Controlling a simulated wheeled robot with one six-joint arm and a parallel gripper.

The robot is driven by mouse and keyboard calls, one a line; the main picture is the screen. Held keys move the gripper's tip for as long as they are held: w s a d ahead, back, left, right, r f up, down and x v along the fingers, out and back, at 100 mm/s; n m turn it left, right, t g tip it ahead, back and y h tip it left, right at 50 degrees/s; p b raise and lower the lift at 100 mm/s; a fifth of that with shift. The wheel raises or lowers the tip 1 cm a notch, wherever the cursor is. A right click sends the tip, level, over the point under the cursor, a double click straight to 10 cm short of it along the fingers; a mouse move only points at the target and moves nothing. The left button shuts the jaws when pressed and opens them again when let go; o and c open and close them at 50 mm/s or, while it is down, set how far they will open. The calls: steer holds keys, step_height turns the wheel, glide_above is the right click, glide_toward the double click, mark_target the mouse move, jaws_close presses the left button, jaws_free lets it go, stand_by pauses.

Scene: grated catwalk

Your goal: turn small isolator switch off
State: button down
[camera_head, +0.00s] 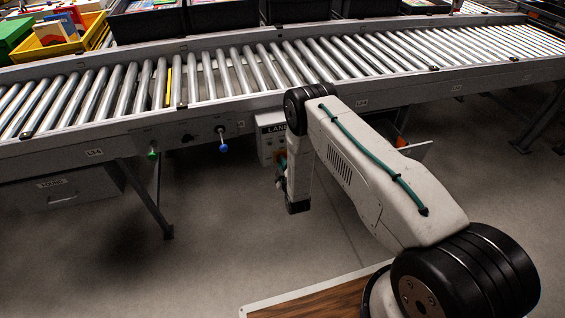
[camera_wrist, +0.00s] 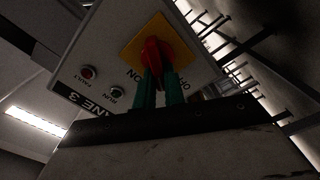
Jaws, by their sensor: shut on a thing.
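The small isolator switch has a red handle (camera_wrist: 151,50) on a yellow plate (camera_wrist: 183,49), set in the face of a pale control box (camera_wrist: 105,45). My gripper (camera_wrist: 160,88) has green fingers, one on each side of the red handle, and is shut on it. The fingers hide part of the handle, and I cannot tell its exact angle. ON and OFF lettering shows partly beside the plate. In the head view, the box (camera_head: 267,130) marked LANE hangs under the conveyor's front rail, and my arm hides its right part.
Beside the switch, the box carries a red FAULT lamp (camera_wrist: 88,72) and a RUN button or lamp (camera_wrist: 117,92). The roller conveyor (camera_head: 200,75) runs above the box. A blue knob (camera_head: 223,147) and a green knob (camera_head: 152,154) project below its rail. The floor in front is clear.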

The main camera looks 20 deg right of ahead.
steer(key=n, duration=0.5)
steer(key=shift+a+f+n, duration=0.15)
steer(key=shift+f+n, duration=0.15)
steer(key=shift+f, duration=0.1)
stand_by(0.4)
steer(key=c, duration=1.5)
jaws_free()
steer(key=s, duration=0.8)
